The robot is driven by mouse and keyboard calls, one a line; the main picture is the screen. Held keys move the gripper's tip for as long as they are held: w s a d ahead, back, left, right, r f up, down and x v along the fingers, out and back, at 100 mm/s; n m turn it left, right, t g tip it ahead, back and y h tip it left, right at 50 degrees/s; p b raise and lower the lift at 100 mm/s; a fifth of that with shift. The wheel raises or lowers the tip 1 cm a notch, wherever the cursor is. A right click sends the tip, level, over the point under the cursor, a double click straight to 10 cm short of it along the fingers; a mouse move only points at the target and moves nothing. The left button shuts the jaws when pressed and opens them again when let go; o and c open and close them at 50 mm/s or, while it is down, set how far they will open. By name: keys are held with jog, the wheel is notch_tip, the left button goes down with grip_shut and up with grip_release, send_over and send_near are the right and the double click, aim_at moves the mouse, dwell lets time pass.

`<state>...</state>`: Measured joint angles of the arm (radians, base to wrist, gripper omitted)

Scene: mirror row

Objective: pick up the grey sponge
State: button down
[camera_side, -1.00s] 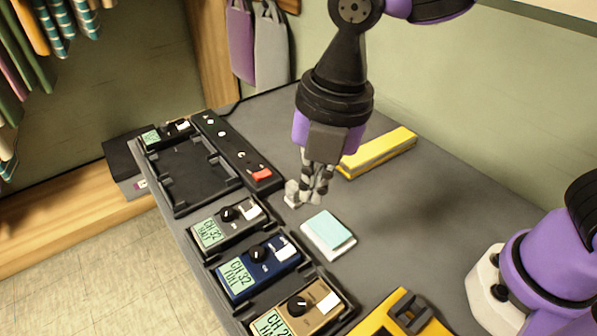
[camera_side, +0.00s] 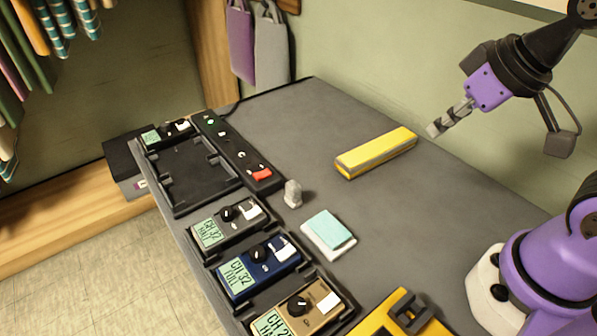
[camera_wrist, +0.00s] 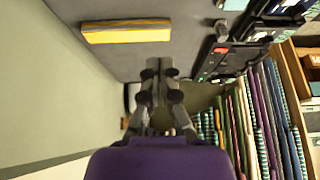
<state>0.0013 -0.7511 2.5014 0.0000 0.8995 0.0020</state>
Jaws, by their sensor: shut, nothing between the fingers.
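A small grey upright lump (camera_side: 293,194), the likeliest grey sponge, stands on the dark grey table (camera_side: 290,115) beside the black strip with the red button. A small grey piece, apparently the same one, shows near the top of the wrist view (camera_wrist: 221,31). My gripper (camera_side: 435,129) is up at the right, beyond the yellow block and well away from the grey lump. In the wrist view my gripper's fingers (camera_wrist: 158,69) are together with nothing between them.
A long yellow-and-grey block (camera_side: 376,153) lies between the lump and my gripper. A pale blue-topped pad (camera_side: 328,231) lies in front of the lump. Several channel boxes, including a blue one (camera_side: 256,268), line the left edge. The back of the table is clear.

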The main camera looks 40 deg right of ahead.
jog(key=c, duration=0.7)
grip_release()
